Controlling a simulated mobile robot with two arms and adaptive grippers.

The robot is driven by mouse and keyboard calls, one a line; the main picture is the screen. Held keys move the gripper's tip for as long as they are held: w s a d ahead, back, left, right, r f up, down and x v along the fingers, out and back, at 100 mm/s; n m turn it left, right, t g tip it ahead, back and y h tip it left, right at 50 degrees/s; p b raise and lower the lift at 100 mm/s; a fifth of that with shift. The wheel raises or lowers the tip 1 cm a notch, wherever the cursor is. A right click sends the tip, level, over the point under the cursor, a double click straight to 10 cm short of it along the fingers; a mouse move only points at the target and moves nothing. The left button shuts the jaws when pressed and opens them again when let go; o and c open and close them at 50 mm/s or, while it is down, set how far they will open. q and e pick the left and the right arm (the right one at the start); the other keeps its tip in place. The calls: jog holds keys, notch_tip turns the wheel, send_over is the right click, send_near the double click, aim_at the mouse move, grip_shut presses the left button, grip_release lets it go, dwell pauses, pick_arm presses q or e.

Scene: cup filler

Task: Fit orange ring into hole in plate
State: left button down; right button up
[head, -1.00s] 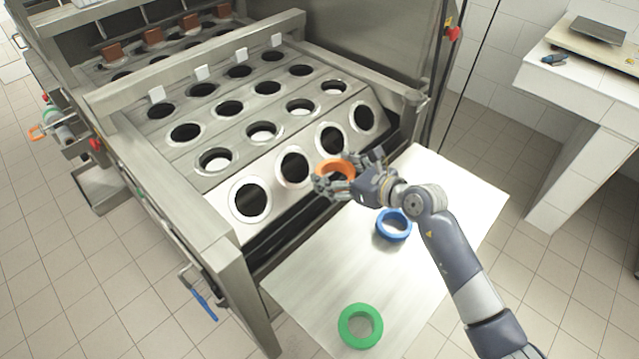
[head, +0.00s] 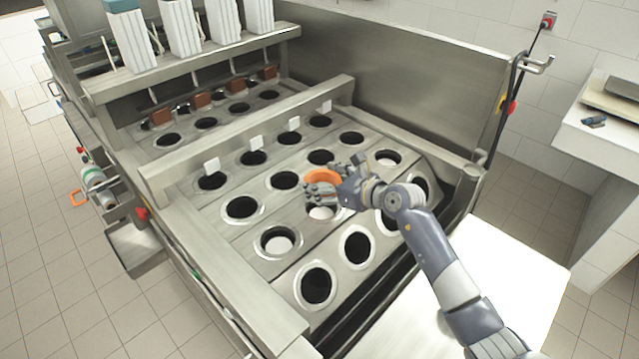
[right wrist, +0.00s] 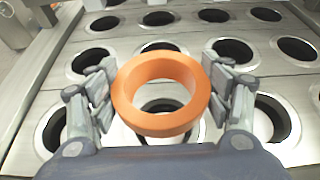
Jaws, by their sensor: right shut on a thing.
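The orange ring (head: 322,177) is held by my right gripper (head: 322,190) above the steel plate (head: 225,232), which has rows of round dark holes. In the right wrist view the orange ring (right wrist: 160,95) sits between the two jointed fingers of my right gripper (right wrist: 160,92), which press on its left and right sides. A hole (right wrist: 160,106) shows through and below the ring, so the ring is apart from the plate. Some holes have white bottoms, such as one hole (head: 279,242) at the front. My left gripper is not in view.
A bare light table (head: 500,285) lies at the lower right under my arm. A raised metal bar (head: 250,135) with white tabs crosses behind the holes. White stacks (head: 180,28) stand at the back. A side counter (head: 590,135) is at the right.

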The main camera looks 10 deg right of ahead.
notch_tip(320, 180, down, 6)
jog(key=b, duration=0.5)
jog(key=shift+r, duration=0.15)
jog(key=o, duration=1.1)
jog(key=v, duration=1.2)
